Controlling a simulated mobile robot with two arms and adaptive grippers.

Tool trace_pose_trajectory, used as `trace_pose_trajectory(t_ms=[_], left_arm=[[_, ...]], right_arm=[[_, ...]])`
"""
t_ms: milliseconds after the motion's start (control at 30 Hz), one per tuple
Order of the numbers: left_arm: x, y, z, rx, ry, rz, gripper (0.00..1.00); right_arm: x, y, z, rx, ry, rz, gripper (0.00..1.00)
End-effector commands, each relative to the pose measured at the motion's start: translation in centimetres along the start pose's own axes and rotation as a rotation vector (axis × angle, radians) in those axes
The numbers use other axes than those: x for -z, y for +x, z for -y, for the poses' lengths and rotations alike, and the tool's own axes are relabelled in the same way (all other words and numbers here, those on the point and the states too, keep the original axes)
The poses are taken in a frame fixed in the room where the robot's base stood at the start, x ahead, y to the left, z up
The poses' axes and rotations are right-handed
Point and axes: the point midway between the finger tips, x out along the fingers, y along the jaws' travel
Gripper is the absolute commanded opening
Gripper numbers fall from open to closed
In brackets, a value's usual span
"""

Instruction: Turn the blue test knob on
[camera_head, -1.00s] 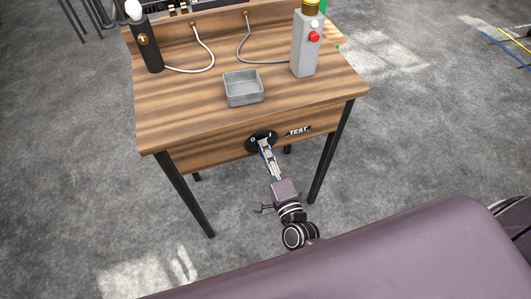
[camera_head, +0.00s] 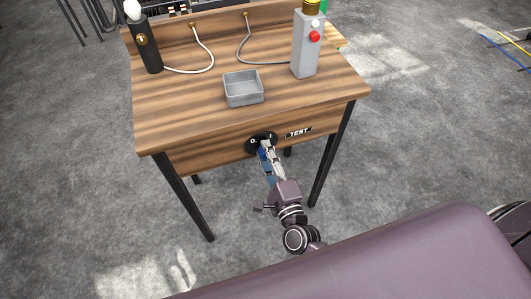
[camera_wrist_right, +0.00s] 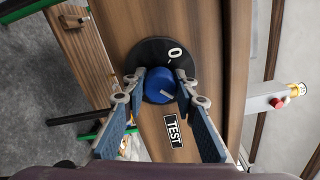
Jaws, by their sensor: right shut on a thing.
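The blue test knob (camera_wrist_right: 157,84) sits on a round black dial (camera_head: 255,146) on the front panel of the wooden table. In the right wrist view, a white 0 shows on the dial above and right of the knob. A short white line on the knob lies at its lower right, pointing away from the 0. My right gripper (camera_wrist_right: 160,82) is shut on the knob, one finger on each side. In the head view, the gripper largely hides the knob. My left gripper is not in view.
A TEST label (camera_head: 298,132) is beside the dial. On the tabletop stand a grey tray (camera_head: 244,98), a grey box with a red button (camera_head: 304,55) and a black post (camera_head: 150,50) with a white top. Table legs flank my right arm.

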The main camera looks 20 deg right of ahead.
Motion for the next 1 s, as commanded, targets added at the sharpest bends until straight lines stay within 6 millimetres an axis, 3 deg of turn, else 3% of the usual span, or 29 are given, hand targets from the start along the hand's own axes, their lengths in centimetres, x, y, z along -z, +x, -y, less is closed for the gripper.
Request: trace_pose_trajectory(t_ms=[133, 167, 300, 667, 767, 1000], left_arm=[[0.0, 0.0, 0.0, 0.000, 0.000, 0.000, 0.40], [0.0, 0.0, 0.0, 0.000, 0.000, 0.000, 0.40], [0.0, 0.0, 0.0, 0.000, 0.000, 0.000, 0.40], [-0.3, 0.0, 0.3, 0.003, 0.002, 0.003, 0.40], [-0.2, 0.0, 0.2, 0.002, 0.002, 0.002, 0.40], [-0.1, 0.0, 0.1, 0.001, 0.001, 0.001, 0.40]], right_arm=[[0.0, 0.0, -0.1, -0.002, 0.002, -0.001, 0.02], [0.0, 0.0, -0.1, -0.002, 0.002, -0.001, 0.29], [0.0, 0.0, -0.1, -0.002, 0.001, -0.001, 0.44], [0.0, -0.5, -0.1, -0.002, -0.001, 0.000, 0.44], [0.0, -1.7, -0.1, -0.004, -0.001, 0.001, 0.44], [0.0, -6.7, -0.2, -0.006, -0.001, 0.000, 0.44]])
